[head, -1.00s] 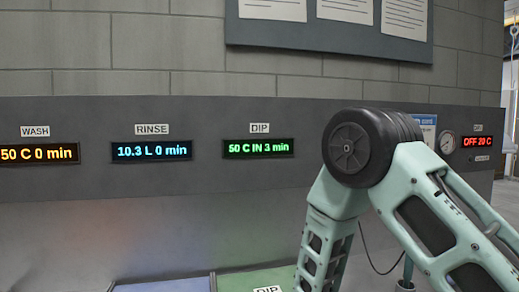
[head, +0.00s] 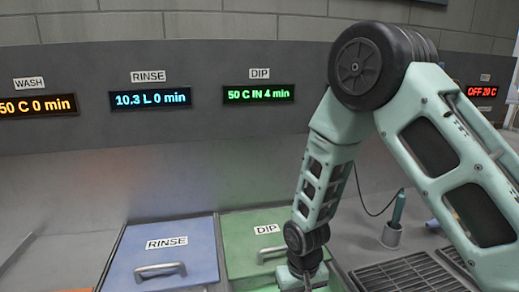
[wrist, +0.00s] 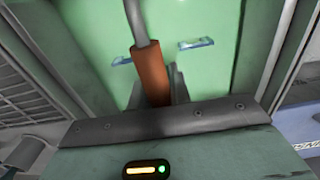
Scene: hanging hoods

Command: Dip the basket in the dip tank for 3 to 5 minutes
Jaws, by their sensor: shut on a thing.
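My gripper (wrist: 158,88) is shut on the orange-brown grip of the basket's handle (wrist: 150,75), which joins a bent grey rod in the wrist view. The basket's body cannot be made out. Behind the handle is a bright green surface between grey metal edges. In the head view my arm reaches down to the green dip tank (head: 240,235), whose top carries a DIP label and a bar handle. My gripper's fingers are out of the head view's lower edge. The green dip display (head: 259,94) reads "50 C IN 4 min".
The blue rinse tank (head: 180,262) with a bar handle is left of the dip tank. The rinse display (head: 150,98) reads "10.3 L 0 min" and the wash display (head: 38,104) "50 C 0 min". Dark grates (head: 405,275) and a cup (head: 391,235) are at right.

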